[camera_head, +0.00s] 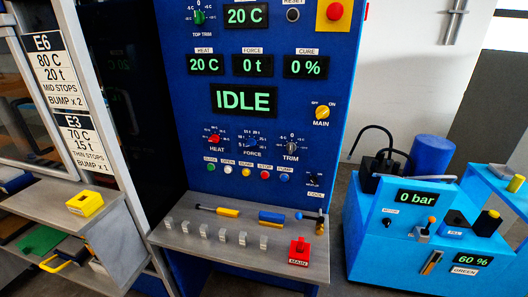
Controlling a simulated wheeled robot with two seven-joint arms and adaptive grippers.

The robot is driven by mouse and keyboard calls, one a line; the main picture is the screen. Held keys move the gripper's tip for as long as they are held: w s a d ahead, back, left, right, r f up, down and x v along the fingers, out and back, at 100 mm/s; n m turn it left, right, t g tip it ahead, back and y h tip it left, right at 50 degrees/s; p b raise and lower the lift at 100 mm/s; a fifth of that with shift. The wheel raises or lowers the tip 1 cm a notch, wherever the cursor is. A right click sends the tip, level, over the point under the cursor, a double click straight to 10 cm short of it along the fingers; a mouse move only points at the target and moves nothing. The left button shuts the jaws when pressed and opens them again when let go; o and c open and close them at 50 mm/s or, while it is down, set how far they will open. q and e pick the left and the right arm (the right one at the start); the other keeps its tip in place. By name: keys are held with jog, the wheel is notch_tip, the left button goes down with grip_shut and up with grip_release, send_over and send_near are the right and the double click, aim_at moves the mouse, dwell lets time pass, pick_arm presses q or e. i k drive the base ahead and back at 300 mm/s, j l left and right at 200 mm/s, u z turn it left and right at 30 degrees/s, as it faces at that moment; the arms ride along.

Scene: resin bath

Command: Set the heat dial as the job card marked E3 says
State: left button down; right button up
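The job card E3 (82,141) hangs on the left post below another card. It reads 70 C, 15 t, what looks like thin stops, and bump x 1. The heat dial (214,140) is a small red knob on the blue panel, labelled HEAT, with a printed scale around it. Its pointer direction is too small to tell. The heat display (205,64) above it reads 20 C. The large display (244,99) reads IDLE. Neither of my grippers is in view.
The job card E6 (54,70) reads 80 C, 20 t. The blue force dial (252,142) and trim dial (291,147) sit right of the heat dial. A grey shelf (200,255) juts out below, holding several small blocks and a red main switch (299,249). A blue pump unit (380,240) stands right.

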aim_at(216, 139)
jog(key=j+u, duration=0.45)
jog(key=i+j+u, duration=0.2)
jog(key=j+u, duration=0.25)
